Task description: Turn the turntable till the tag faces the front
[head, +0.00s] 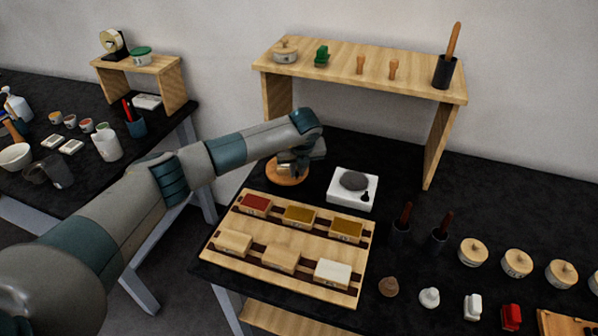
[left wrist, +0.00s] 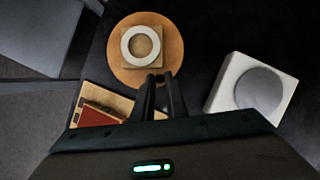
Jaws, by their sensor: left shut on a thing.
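The turntable (head: 285,178) is a round wooden disc on the black table, left of the white block. In the left wrist view the turntable (left wrist: 118,62) carries a squarish tan piece with a pale ring (left wrist: 128,46) on top. My left gripper (head: 298,165) reaches down at the disc from above, hiding much of it in the head view. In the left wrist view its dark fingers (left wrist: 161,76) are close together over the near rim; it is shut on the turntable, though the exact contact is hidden. I cannot make out the tag. My right gripper is not in view.
A white block with a dark round top (head: 354,182) stands right of the turntable. A wooden rack of small boxes (head: 262,267) lies in front. A wooden shelf (head: 360,68) stands behind. Dark holders, lidded pots and small pieces fill the right side.

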